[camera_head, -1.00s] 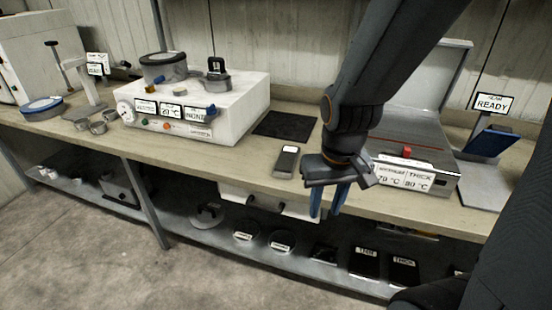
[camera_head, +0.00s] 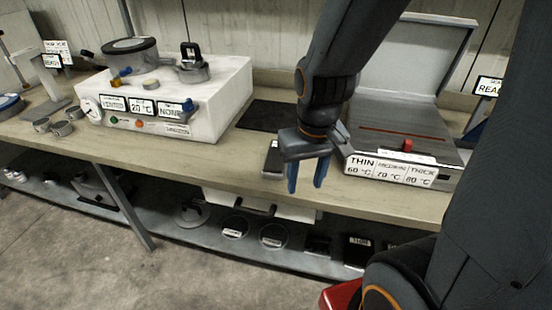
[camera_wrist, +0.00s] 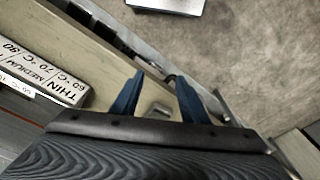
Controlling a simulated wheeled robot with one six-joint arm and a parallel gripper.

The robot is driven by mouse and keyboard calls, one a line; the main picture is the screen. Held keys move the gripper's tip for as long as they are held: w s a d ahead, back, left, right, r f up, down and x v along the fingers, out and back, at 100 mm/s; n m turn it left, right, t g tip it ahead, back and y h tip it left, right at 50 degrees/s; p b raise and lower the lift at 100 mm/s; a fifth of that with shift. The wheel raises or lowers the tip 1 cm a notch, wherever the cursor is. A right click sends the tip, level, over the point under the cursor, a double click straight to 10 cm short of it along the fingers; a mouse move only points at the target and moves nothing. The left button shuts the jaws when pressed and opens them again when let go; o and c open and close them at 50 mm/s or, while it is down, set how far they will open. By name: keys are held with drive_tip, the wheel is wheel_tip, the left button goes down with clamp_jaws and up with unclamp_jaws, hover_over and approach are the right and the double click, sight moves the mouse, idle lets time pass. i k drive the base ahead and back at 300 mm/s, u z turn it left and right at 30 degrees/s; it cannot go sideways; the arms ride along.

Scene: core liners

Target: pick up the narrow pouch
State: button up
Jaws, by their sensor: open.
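My gripper (camera_head: 306,186) is open and empty, with its blue fingers pointing down in front of the bench's front edge. The fingers also show in the wrist view (camera_wrist: 159,78), spread apart with the bench beside them. Several flat dark pouch-like pieces lie on the lower shelf. One is a small dark piece (camera_head: 319,245), and beside it is a black piece with a white label (camera_head: 357,252). I cannot tell which of them is the narrow pouch. My gripper is well above them and touches none. My arm hides the shelf further right.
The bench (camera_head: 215,160) carries a white machine (camera_head: 185,95) at left and a sealer with an open lid (camera_head: 405,140) at right. A dark handheld device (camera_head: 270,160) lies near the edge, partly behind my gripper. Round labelled discs (camera_head: 235,228) lie on the lower shelf.

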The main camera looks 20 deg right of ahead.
sight(274, 168)
drive_tip(key=k, duration=0.5)
drive_tip(key=u, duration=0.85)
drive_tip(key=i, duration=0.85)
drive_tip(key=z, duration=1.8)
